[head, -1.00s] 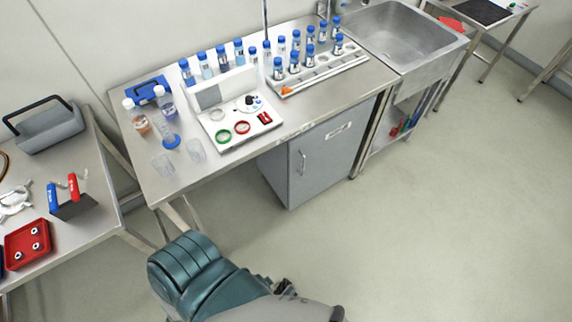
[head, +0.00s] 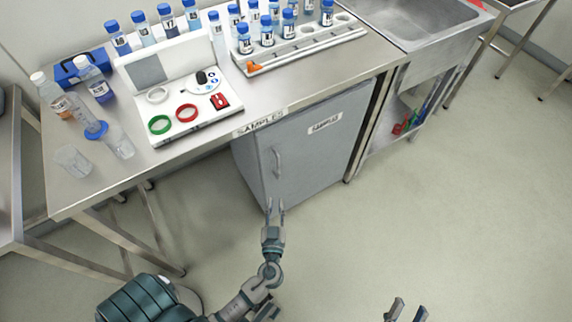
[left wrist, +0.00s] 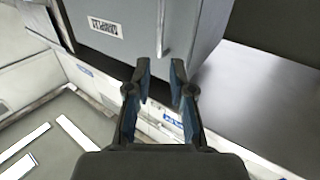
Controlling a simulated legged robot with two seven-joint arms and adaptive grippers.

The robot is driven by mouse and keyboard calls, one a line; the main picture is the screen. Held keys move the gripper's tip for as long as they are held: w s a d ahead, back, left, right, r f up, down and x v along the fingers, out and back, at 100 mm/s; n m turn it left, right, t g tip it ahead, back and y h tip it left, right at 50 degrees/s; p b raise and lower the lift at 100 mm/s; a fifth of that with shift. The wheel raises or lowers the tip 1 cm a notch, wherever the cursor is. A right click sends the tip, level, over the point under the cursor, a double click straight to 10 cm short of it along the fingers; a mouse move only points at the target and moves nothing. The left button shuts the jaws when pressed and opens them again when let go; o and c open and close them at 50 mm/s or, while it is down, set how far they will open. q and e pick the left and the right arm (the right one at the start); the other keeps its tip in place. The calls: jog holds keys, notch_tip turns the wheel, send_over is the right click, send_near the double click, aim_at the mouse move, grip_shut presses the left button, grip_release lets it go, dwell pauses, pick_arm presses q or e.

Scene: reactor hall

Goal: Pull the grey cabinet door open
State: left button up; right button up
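The grey cabinet door (head: 318,155) is shut under the steel bench and bears a "SAMPLES" label. Its upright metal handle (head: 277,164) is near the door's left edge. My left gripper (head: 275,207) is open and empty, just below the handle in the head view, fingers pointing towards the door. In the left wrist view the open fingers (left wrist: 159,75) have the handle (left wrist: 166,30) ahead, roughly in line with the gap between them; they appear apart from it. My right gripper (head: 407,307) is open and empty at the bottom edge, well away from the door.
The steel bench (head: 205,160) above the cabinet carries a white panel (head: 185,110), a rack (head: 305,50) of blue-capped bottles and several loose vessels. A sink stand (head: 430,45) adjoins on the right. The floor (head: 470,190) before the door is clear apart from my arms.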

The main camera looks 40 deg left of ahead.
aim_at(278, 167)
pick_arm(q)
jog(key=x, duration=1.5)
jog(key=shift+w+a+f, duration=0.1)
jog(key=shift+w+a, duration=0.1)
jog(key=shift+a, duration=0.1)
grip_shut()
